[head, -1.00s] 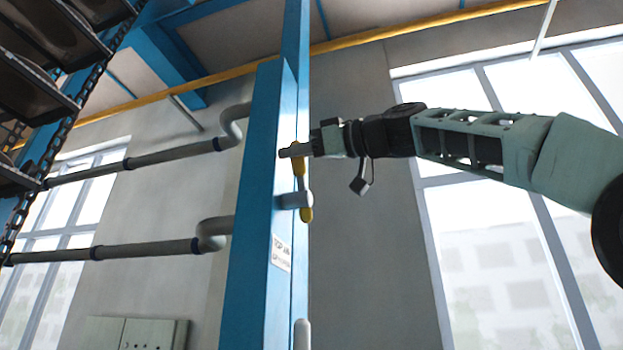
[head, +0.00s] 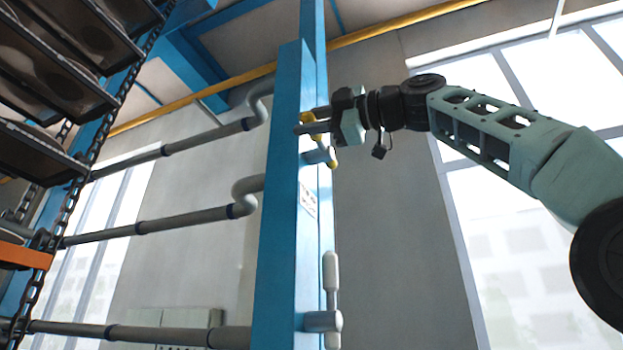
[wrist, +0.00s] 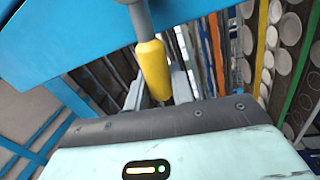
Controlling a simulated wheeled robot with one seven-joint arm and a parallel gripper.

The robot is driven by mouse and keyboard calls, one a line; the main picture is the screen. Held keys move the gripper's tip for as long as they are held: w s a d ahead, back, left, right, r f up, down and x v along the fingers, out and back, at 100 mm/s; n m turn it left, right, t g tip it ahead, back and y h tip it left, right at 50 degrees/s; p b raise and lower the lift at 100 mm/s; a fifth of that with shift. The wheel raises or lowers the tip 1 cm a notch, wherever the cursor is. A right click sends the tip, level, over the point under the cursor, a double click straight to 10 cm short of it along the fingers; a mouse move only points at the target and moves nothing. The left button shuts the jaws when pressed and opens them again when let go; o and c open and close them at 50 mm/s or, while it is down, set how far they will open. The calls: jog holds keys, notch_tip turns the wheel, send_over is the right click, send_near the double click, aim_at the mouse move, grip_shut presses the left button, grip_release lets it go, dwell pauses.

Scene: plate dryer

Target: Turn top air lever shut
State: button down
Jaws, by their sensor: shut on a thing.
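The top air lever (head: 333,165) has yellow ends and a grey hub on the blue post. It leans, with its upper end to the left and its lower end to the right. My gripper (head: 312,121) is shut on the lever's upper end, reaching in from the right. In the wrist view, the lever's yellow end (wrist: 153,70) lies between the two grey fingers (wrist: 158,90). A small white label (head: 308,199), too blurred to read fully, is on the post below the lever.
The blue post (head: 278,220) stands beside my gripper. A second, white-handled lever (head: 331,272) sits upright lower on it. Grey pipes (head: 140,228) run left from the post. Racks with chains (head: 70,65) hang at the left. Space right of the post is open.

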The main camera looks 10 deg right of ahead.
jog(key=shift+f+n+b, duration=0.6)
jog(key=shift+f+n, duration=0.15)
jog(key=shift+n, duration=0.35)
jog(key=shift+a+f, duration=0.1)
jog(key=c, duration=1.2)
grip_release()
jog(key=shift+s, duration=0.1)
jog(key=shift+c, duration=0.2)
jog(key=b+v, duration=0.5)
jog(key=v, duration=1.2)
jog(key=shift+d, duration=0.3)
